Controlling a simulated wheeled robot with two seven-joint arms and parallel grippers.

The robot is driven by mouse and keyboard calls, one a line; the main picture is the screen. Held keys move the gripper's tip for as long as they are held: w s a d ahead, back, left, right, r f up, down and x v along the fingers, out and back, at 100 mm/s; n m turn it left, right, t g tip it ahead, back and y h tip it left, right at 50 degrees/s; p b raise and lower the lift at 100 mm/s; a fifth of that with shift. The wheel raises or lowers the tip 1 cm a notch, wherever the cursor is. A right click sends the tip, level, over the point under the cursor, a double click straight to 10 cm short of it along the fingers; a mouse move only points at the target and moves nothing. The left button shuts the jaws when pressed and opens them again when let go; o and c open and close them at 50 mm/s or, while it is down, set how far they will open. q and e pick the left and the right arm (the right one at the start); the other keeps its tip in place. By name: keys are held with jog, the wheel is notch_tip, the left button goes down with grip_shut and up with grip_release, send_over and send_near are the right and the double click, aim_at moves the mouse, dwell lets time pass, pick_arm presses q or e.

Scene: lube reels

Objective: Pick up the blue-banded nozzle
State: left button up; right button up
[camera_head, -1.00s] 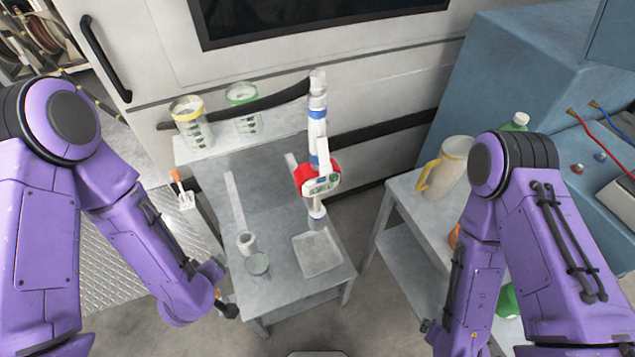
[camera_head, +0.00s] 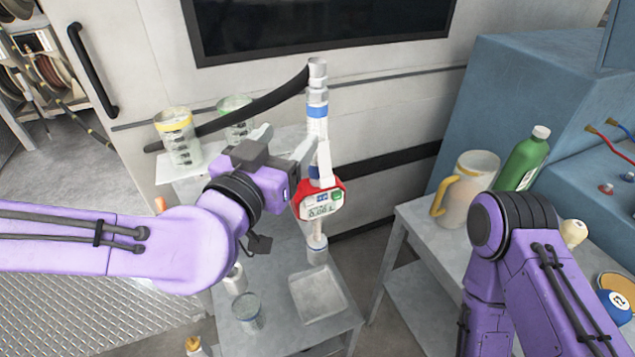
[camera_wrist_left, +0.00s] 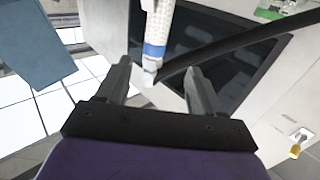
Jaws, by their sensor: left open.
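The blue-banded nozzle (camera_head: 317,125) stands upright in the middle of the head view, with white tubing, blue bands and a red meter (camera_head: 318,203) with a small display below. My left gripper (camera_head: 286,139) is just to the left of its upper part, open and empty. In the left wrist view the nozzle's white shaft and blue band (camera_wrist_left: 154,50) show beyond and between the two spread fingertips (camera_wrist_left: 159,72). I cannot tell whether either finger touches it. My right gripper is out of view; only its arm shows at right.
A grey cart (camera_head: 280,341) below the nozzle bears a shallow tray (camera_head: 318,295) and a small cup (camera_head: 248,313). A yellow-rimmed jar (camera_head: 177,140) and a green-rimmed jar (camera_head: 236,115) stand behind my left wrist. A jug (camera_head: 466,190) and a green bottle (camera_head: 522,163) stand at right.

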aim_at(313, 115)
pick_arm(q)
jog(key=p+x, duration=0.2)
jog(key=x, duration=0.1)
jog(key=shift+d, duration=0.2)
jog(key=shift+w+d, duration=0.15)
jog(key=shift+w, duration=0.2)
jog(key=p+x, duration=0.2)
jog(key=x, duration=0.3)
jog(key=shift+d, duration=0.2)
jog(key=shift+w+d, duration=0.1)
jog(key=shift+w, duration=0.05)
grip_shut()
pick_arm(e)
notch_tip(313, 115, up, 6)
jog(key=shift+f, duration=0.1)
pick_arm(q)
jog(key=shift+r, duration=0.1)
